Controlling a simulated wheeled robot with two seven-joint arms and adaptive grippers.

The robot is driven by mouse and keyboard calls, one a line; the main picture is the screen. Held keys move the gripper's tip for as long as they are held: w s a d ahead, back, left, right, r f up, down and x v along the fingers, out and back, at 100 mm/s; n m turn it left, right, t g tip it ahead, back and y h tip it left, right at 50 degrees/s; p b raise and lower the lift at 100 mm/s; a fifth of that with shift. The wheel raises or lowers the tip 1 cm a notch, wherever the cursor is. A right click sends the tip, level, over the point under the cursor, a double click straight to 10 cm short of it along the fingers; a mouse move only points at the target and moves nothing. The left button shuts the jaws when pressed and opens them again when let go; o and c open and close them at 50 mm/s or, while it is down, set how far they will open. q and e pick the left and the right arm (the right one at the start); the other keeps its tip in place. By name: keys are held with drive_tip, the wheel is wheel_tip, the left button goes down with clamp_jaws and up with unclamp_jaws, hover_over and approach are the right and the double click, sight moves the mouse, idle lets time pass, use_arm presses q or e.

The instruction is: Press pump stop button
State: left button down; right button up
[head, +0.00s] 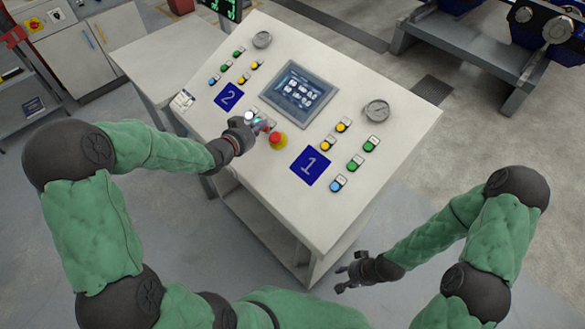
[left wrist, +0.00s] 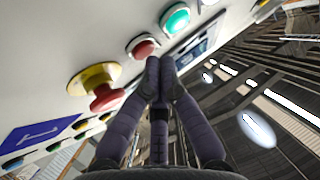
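A control console (head: 205,125) stands in front of me. In the left wrist view a small red push button (left wrist: 143,47) sits on its panel, beside a teal button (left wrist: 175,18). A larger red mushroom button on a yellow base (left wrist: 98,84) is to its left; it also shows in the head view (head: 277,139). My left gripper (head: 263,125) is over the panel by these buttons, its fingertips (left wrist: 160,66) together and empty, close to the small red button. I cannot tell whether they touch it. My right gripper (head: 341,278) is open and empty, off the console's near side.
Panel number plates 2 (head: 229,96) and 1 (head: 310,166) have coloured buttons around them. A screen (head: 298,90) and two gauges, one right (head: 377,110) and one far left (head: 262,39), are on the panel. Clear floor (head: 470,130) lies to the right.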

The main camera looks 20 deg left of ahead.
use_arm(q)
drive_tip(key=shift+w+d+f+b, duration=0.1)
drive_tip(key=shift+w+f+b, duration=0.05)
drive_tip(key=shift+f+b, duration=0.2)
idle(0.3)
drive_tip(key=shift+r, duration=0.15)
drive_tip(key=shift+s+a+r+p, duration=0.2)
drive_tip(key=shift+s+r+p, duration=0.15)
drive_tip(key=shift+r+p, duration=0.4)
drive_tip(key=shift+r, duration=0.1)
drive_tip(key=r+p, duration=0.1)
drive_tip(key=s+a+r+p, duration=0.1)
drive_tip(key=r+p, duration=0.1)
drive_tip(key=s+r+p, duration=0.1)
drive_tip(key=r, duration=0.1)
drive_tip(key=shift+s+a+r+p, duration=0.1)
drive_tip(key=shift+a+p, duration=0.05)
drive_tip(key=shift+p, duration=0.2)
idle(1.2)
